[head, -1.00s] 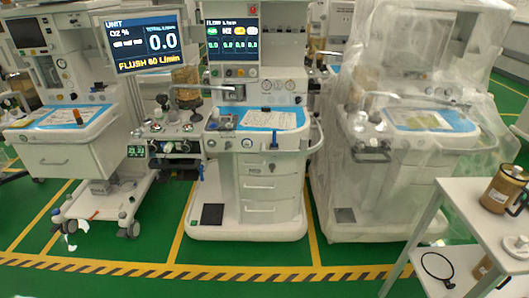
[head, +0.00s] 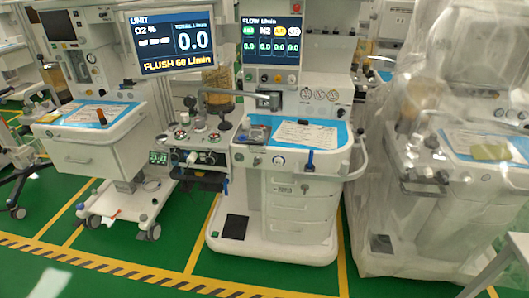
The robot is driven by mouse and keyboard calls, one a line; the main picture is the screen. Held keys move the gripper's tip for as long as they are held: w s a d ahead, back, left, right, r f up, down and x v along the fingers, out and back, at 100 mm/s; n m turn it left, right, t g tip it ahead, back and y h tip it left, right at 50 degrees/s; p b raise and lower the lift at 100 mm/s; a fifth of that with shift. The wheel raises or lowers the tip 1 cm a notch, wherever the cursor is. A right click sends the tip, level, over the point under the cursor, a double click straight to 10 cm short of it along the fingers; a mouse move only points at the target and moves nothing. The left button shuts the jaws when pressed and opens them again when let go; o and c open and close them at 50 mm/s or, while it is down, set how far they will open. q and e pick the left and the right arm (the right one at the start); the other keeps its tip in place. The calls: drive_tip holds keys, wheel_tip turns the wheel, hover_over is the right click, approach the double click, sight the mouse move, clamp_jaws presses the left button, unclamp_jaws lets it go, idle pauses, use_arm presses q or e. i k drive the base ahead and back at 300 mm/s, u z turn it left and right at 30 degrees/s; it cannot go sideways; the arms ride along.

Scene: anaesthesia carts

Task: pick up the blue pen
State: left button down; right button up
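The middle anaesthesia cart (head: 285,205) has a blue work surface (head: 256,121) with a white paper sheet (head: 300,135) on it. A small upright blue object (head: 311,160) shows at the front edge of this cart. Another slim blue object (head: 225,187) hangs at the cart's left side. Both are too small for me to tell whether either is the blue pen. A small dark item (head: 303,122) lies at the back of the sheet. Neither of my grippers is in view.
A left cart (head: 95,155) has an orange-brown item (head: 102,117) on its blue top. A plastic-draped cart (head: 425,220) stands at the right. A white table edge (head: 505,262) shows at lower right. Green floor with a striped yellow-black line (head: 100,268) lies in front.

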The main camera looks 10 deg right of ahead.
sight(311, 154)
drive_tip(key=u, duration=0.25)
drive_tip(key=i, duration=0.95)
drive_tip(key=z, duration=0.25)
